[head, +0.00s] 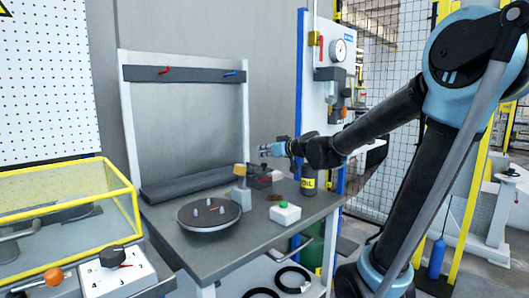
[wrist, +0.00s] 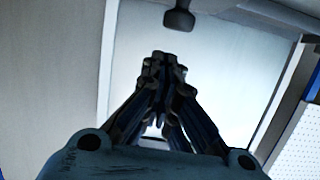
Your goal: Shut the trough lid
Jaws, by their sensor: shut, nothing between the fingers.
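A yellow-framed box with clear panels (head: 118,187) stands at the left edge of the head view, partly cut off. It may be the trough with its lid; I cannot tell whether a lid is open or shut. An orange knob (head: 53,275) sits at its front lower edge, and dark parts show through the panels. My gripper (head: 264,151) is shut and empty, held above the back right of the workbench, well to the right of the yellow frame. In the wrist view its fingers (wrist: 161,62) meet at the tips with nothing between them.
The workbench (head: 262,236) carries a round turntable with pegs (head: 208,214), a grey post with a yellow block (head: 241,187), a green-button box (head: 285,214) and an oil can (head: 308,186). A control box with a black knob (head: 112,256) stands beside the yellow frame. A rack (head: 185,75) rises behind.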

